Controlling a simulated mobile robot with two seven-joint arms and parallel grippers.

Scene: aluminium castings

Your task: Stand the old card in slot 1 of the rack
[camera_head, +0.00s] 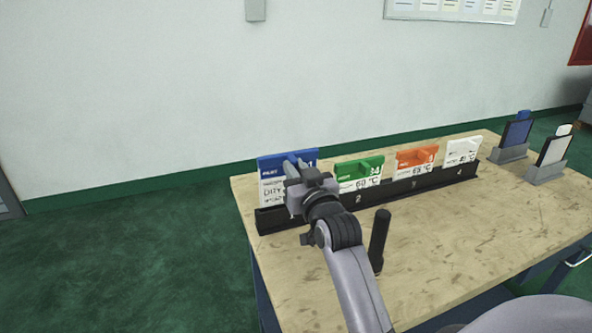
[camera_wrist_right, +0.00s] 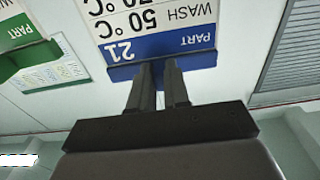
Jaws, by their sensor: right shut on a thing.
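The blue-topped card (camera_head: 270,187) stands upright at the left end of the black rack (camera_head: 400,194), where slot 1 lies. In the right wrist view this card (camera_wrist_right: 160,43) appears upside down, with "PART 21" on its blue band. My right gripper (camera_head: 296,170) is shut on the grip at the card's top. The gripper and arm hide part of the card and the slot 1 label. The card's lower edge meets the rack; I cannot tell whether it is fully seated. My left gripper is not in view.
A green card (camera_head: 346,171), an orange card (camera_head: 408,161) and a white card (camera_head: 463,150) stand in slots 2, 3 and 4. A black upright cylinder (camera_head: 379,240) is before the rack. Two grey holders (camera_head: 546,172) with cards stand at right. The table's (camera_head: 480,235) front middle is clear.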

